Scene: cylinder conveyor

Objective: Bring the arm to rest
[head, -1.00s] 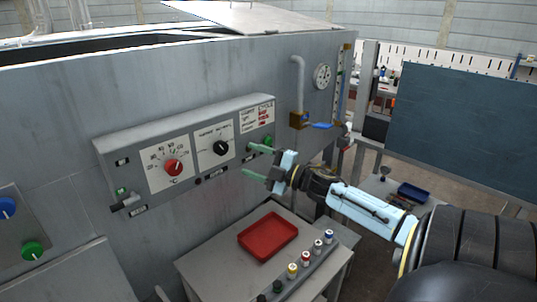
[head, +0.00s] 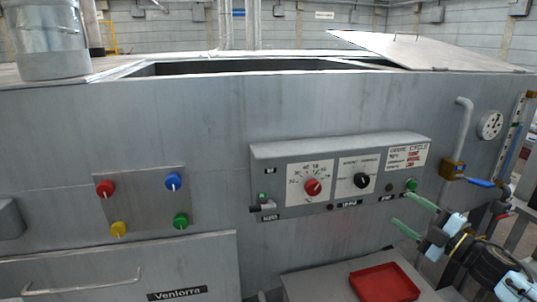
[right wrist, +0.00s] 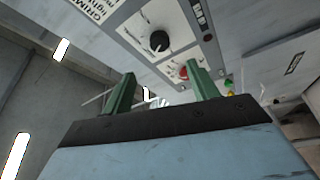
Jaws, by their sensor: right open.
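My right gripper (head: 416,214) is in the lower right of the head view, with green fingers spread apart and nothing between them. It is in front of the grey machine (head: 220,120), just below the right end of the control panel (head: 340,170). In the right wrist view the two green fingers (right wrist: 160,95) stand well apart. Beyond them the panel's black knob (right wrist: 159,41) and red knob (right wrist: 183,72) show. My left gripper is not in view.
A red tray (head: 384,282) lies on a table (head: 315,286) below the gripper. A blue-handled valve (head: 481,183) and pipe stand close to the right. Colored buttons (head: 174,181) and a handled drawer (head: 110,268) are on the left.

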